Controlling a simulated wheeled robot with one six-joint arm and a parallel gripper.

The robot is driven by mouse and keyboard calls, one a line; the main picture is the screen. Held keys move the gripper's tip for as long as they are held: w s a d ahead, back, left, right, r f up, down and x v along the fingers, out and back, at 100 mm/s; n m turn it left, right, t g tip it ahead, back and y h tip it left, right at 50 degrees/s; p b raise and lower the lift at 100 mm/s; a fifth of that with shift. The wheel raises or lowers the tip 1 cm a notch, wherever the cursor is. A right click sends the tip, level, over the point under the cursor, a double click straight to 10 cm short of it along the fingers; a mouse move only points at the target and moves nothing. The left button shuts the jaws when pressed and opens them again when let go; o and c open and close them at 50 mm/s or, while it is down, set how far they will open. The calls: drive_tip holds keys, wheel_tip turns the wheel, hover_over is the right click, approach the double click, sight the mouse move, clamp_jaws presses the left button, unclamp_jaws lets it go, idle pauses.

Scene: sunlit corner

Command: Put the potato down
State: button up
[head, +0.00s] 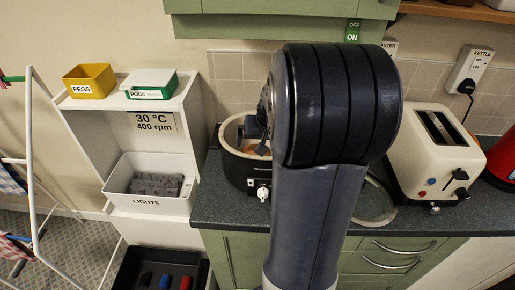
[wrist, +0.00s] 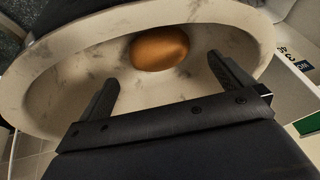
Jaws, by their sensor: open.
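The potato (wrist: 160,48) is brown and rounded and lies inside a cream oval pot (wrist: 45,85) with dark smudges. In the wrist view my gripper (wrist: 165,78) is open, with its two fingers apart over the pot. The potato is beyond and between the fingertips, with no finger visibly closed on it. In the head view the pot (head: 228,132) stands on the counter, with a dark outer body and a front knob. My arm covers much of it, and only a bit of brown shows inside.
A cream toaster (head: 432,150) stands right of the pot on the dark counter (head: 215,205). A glass lid (head: 376,200) lies between them, partly hidden. At left are a shelf unit with a white LIGHTS bin (head: 150,190), a yellow PEGS box (head: 90,82) and a drying rack (head: 32,160).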

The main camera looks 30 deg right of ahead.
drive_tip(key=shift+v, duration=2.75)
drive_tip(key=shift+f, duration=0.1)
drive_tip(key=x, duration=1.2)
drive_tip(key=shift+f, duration=0.2)
drive_tip(key=shift+r+p, duration=0.25)
drive_tip(key=shift+p, duration=0.1)
drive_tip(key=shift+f, duration=0.1)
